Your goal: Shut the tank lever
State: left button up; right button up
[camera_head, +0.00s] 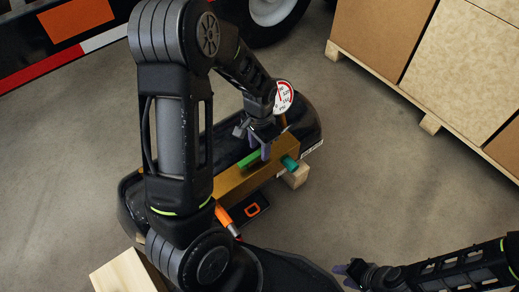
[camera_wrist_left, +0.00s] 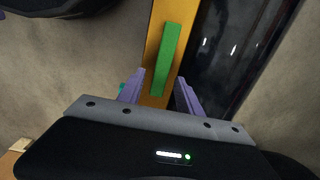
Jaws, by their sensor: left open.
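The tank (camera_head: 308,122) is a black cylinder lying on the floor with a brass block (camera_head: 236,184) along it. A flat green lever (camera_head: 248,159) lies along the top of the brass block, roughly in line with it. My left gripper (camera_head: 260,145) is just above the lever, with its purple fingers apart. In the left wrist view, the open left gripper (camera_wrist_left: 160,92) has the near end of the green lever (camera_wrist_left: 166,55) between its fingers, without visible contact. My right gripper (camera_head: 346,276) is at the bottom, away from the tank, its purple fingertips apart.
A round gauge (camera_head: 284,97) and a teal fitting (camera_head: 290,163) are at the block's right end. A wooden block (camera_head: 297,176) is beside it. Cardboard boxes on a pallet (camera_head: 428,122) stand at right; a truck wheel (camera_head: 270,10) is behind. The floor between is clear.

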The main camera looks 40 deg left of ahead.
pick_arm(q)
jog(key=shift+f, duration=0.3)
grip_shut()
dwell(0.3)
dwell(1.0)
